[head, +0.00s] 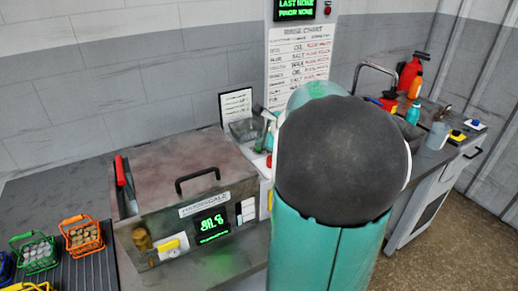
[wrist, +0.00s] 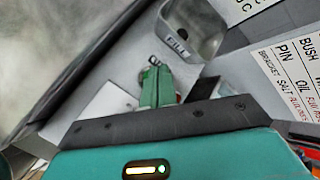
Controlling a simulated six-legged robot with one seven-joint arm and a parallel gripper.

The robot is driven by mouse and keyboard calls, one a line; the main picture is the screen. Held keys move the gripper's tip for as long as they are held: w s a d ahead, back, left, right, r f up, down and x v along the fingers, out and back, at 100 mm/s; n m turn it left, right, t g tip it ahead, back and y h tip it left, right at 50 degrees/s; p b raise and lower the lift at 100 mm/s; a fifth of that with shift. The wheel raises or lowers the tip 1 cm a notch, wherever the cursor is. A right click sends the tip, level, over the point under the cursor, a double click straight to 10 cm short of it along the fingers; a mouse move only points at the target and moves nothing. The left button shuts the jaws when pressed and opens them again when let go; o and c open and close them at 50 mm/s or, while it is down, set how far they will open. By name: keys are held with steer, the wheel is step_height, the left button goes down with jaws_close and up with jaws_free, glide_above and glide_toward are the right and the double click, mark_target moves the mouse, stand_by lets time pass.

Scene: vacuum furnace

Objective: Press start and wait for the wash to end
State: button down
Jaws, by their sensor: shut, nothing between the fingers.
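The washer (head: 190,185) is a brown-grey box with a shut lid and a black handle (head: 197,178) on top. Its front has a lit green display (head: 211,224) with digits too small to read surely, pale buttons (head: 246,210) to the right, and a yellow switch (head: 173,246) and brass knob (head: 142,239) at the left. I cannot tell which control is start. My gripper is hidden behind my arm in the head view.
Small baskets of parts, orange (head: 83,237) and green (head: 36,252), stand on a ribbed rack at the left. A wall chart (head: 298,62) hangs behind. Bottles and a red container (head: 409,72) stand on the right counter. My arm covers the middle.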

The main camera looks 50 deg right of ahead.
steer(key=shift+f, duration=0.4)
stand_by(0.5)
steer(key=shift+r, duration=0.8)
steer(key=shift+r, duration=2.55)
